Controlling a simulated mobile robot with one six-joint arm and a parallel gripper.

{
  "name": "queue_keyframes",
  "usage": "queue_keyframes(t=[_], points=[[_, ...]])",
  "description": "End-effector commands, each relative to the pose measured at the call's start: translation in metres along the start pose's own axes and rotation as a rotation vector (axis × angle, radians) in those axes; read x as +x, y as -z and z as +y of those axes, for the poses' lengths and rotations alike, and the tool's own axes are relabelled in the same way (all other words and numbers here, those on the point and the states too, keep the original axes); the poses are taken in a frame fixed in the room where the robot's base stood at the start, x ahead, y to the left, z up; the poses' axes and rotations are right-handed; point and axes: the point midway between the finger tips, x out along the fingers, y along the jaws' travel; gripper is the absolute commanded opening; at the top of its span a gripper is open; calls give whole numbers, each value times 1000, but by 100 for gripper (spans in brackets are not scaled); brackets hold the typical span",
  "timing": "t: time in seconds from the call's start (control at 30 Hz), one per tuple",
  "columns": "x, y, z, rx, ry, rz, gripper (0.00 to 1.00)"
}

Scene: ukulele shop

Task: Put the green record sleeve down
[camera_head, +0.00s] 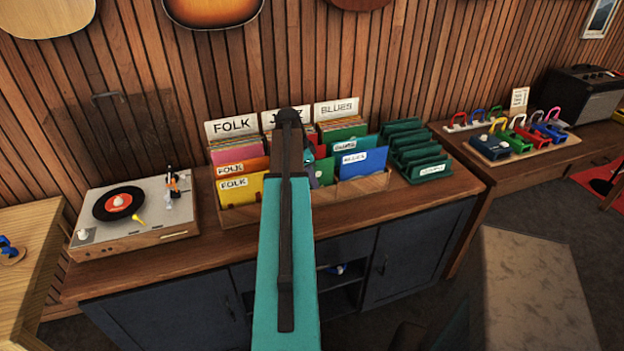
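My teal arm reaches up the middle of the camera_head view over a wooden record crate (362,188). The end of the arm is by the crate's middle section, and my gripper's fingers are hidden behind the arm. I cannot tell whether they hold anything. A green sleeve (325,171) shows just right of the arm in the front row, partly covered by it. Another green sleeve (346,132) stands in the back row under the BLUES divider (336,109). I cannot tell which one the task means.
A turntable (133,214) stands left of the crate. A dark green slotted rack (415,152) stands close on the right. The cabinet top (462,185) is bare at its right end. A tray of colourful clamp-like items (522,152) and an amplifier (585,95) are farther right.

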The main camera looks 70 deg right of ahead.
Motion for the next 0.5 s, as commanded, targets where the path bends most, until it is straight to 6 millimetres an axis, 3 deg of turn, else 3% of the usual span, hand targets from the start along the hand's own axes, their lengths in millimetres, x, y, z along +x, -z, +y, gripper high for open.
queue_keyframes(t=[0.5], points=[[-46,2,-1,-1,2,1,22]])
